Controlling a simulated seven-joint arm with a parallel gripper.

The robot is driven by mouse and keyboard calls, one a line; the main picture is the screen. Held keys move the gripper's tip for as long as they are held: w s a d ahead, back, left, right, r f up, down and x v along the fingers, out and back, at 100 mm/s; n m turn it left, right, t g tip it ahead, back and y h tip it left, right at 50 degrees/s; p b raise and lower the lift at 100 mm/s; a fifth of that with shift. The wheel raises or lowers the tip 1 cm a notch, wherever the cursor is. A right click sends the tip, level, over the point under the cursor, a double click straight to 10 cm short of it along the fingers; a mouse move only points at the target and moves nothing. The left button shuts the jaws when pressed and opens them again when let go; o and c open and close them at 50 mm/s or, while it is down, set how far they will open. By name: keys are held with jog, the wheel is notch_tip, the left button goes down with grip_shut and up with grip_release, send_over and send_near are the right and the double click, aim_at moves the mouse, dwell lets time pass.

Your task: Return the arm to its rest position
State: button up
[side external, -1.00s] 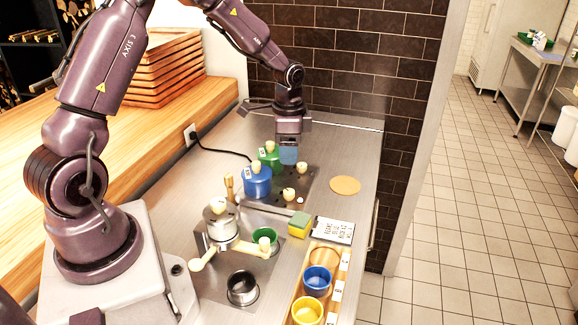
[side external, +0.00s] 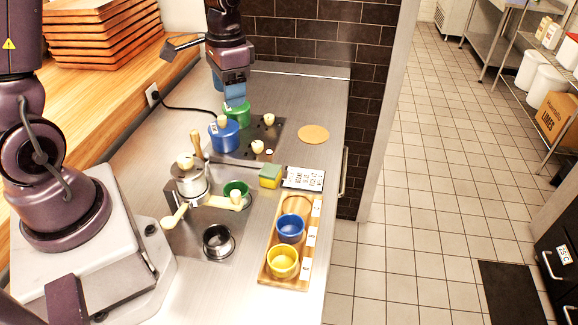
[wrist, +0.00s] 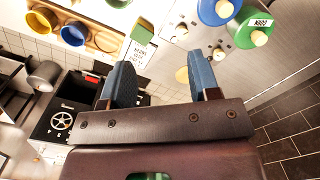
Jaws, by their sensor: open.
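My gripper (side external: 235,96) hangs above the back of the steel counter, over the green lidded pot (side external: 238,116), with its blue fingers pointing down. In the wrist view, my gripper (wrist: 160,75) shows two blue fingers wide apart with nothing between them. It touches no object that I can see. My arm is bent, with its upper links cut off by the top of the side view.
A blue lidded pot (side external: 224,138) stands beside the green one. In front are a steel pot (side external: 188,182), a green cup (side external: 236,189), a sponge (side external: 270,176) and a wooden tray (side external: 270,248) with blue and yellow cups. A tan disc (side external: 314,134) lies right.

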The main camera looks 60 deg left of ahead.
jog(key=s+d+r+n+t, duration=0.1)
jog(key=s+d+r+t, duration=0.5)
jog(key=s+d+r, duration=0.4)
jog(key=v, duration=0.4)
jog(key=shift+s+r, duration=0.15)
jog(key=shift+s, duration=0.4)
